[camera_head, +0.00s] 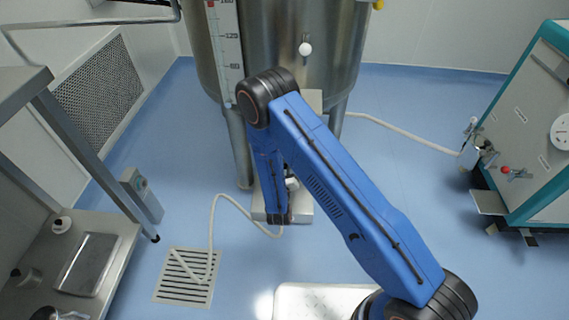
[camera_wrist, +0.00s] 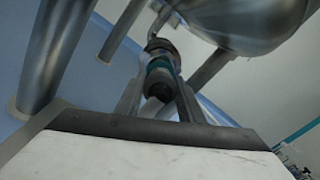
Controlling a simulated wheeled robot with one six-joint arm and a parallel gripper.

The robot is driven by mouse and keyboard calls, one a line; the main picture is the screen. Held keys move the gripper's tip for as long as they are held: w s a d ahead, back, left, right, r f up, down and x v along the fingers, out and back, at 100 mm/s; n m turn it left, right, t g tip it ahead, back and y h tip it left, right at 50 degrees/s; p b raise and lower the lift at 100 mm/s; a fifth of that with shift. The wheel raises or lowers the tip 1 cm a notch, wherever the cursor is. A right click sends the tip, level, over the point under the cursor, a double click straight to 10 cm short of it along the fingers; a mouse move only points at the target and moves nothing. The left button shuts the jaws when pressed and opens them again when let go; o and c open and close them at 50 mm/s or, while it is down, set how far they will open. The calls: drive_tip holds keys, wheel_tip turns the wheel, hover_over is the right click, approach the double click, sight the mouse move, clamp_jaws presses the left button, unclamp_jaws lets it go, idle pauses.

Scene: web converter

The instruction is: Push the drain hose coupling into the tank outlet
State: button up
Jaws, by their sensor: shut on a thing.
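In the wrist view, a dark coupling with a teal band (camera_wrist: 160,87) is between the two fingers of my gripper (camera_wrist: 159,92), which is shut on it. A metallic collar, apparently the tank outlet (camera_wrist: 159,46), is directly above it under the tank. They look lined up and very close. I cannot tell whether they touch or how deep the coupling sits. In the head view, the steel tank (camera_head: 335,50) stands at the back centre, and my blue arm hides the gripper, coupling and outlet. The pale drain hose (camera_head: 212,215) runs from the floor toward the arm.
A floor drain grate (camera_head: 187,290) lies at lower left. Steel tank legs (camera_head: 238,150) stand close around the arm. A steel bench (camera_head: 115,235) is at left, a teal-framed machine (camera_head: 545,130) at right. Another pale hose (camera_head: 400,131) crosses the floor between tank and machine.

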drive_tip(key=shift+w, duration=1.8)
idle(0.6)
drive_tip(key=o, duration=1.4)
drive_tip(key=s, duration=1.7)
drive_tip(key=shift+s+a, duration=0.2)
drive_tip(key=shift+s, duration=0.05)
drive_tip(key=shift+w, duration=0.1)
